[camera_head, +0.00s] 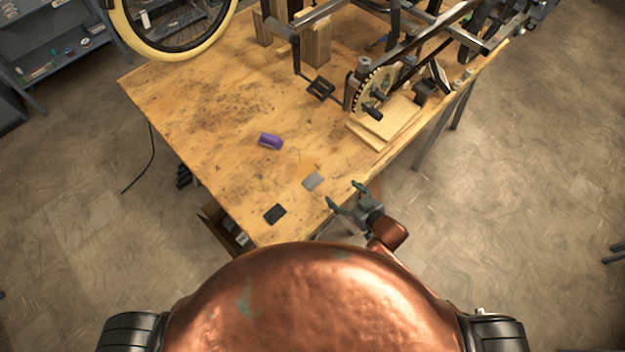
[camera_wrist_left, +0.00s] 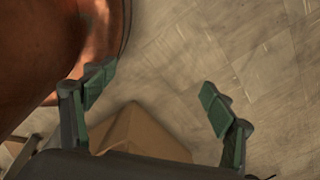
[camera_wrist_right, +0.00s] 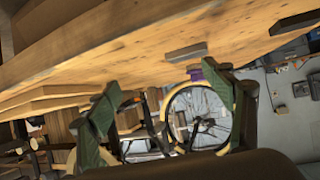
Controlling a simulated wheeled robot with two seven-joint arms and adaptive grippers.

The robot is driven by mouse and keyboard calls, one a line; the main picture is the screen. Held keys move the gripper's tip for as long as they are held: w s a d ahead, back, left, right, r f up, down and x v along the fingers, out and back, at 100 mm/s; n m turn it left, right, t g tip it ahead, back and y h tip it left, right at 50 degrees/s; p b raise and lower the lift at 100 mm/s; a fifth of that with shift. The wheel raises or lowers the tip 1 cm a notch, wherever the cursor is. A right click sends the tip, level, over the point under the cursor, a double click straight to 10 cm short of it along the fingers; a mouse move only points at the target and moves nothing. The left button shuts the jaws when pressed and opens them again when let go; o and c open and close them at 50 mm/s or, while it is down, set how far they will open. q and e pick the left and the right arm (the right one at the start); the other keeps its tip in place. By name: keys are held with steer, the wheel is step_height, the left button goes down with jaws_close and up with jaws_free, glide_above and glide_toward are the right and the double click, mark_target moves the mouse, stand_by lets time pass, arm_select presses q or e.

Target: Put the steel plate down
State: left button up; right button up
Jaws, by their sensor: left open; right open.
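The steel plate (camera_head: 313,181) is a small grey rectangle lying flat on the wooden table near its right front edge. In the right wrist view the plate (camera_wrist_right: 186,52) lies beyond my right gripper's fingers. My right gripper (camera_head: 345,195) is open and empty at the table's edge, just right of the plate and apart from it. Its two green-padded fingers also show in the right wrist view (camera_wrist_right: 160,95). My left gripper (camera_wrist_left: 158,80) is open and empty above the floor, and is hidden in the head view.
A black plate (camera_head: 275,213) lies at the table's front corner. A purple cylinder (camera_head: 270,141) lies farther back. The trike frame (camera_head: 400,60) stands on wooden blocks at the back right, beside stacked boards (camera_head: 385,122). A brown box (camera_wrist_left: 140,135) is below my left gripper. The table's left middle is clear.

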mark_target(313, 181)
steer(key=a, duration=0.1)
steer(key=a+n+y, duration=0.1)
steer(key=w+a+y, duration=0.1)
steer(key=shift+f+n, duration=0.3)
steer(key=shift+f, duration=0.1)
steer(key=shift+w+a+f+n+g+y, duration=0.1)
steer(key=shift+a+f+n+g+y, duration=0.15)
steer(key=shift+a+g+y, duration=0.2)
steer(key=x, duration=0.7)
steer(key=shift+w+a+r+b, duration=0.1)
steer(key=shift+a+b, duration=0.2)
steer(key=shift+a, duration=0.05)
arm_select(q)
steer(key=shift+w+d+f, duration=0.15)
steer(key=shift+w+f, duration=0.2)
steer(key=shift+w, duration=0.05)
arm_select(e)
steer(key=shift+c, duration=0.3)
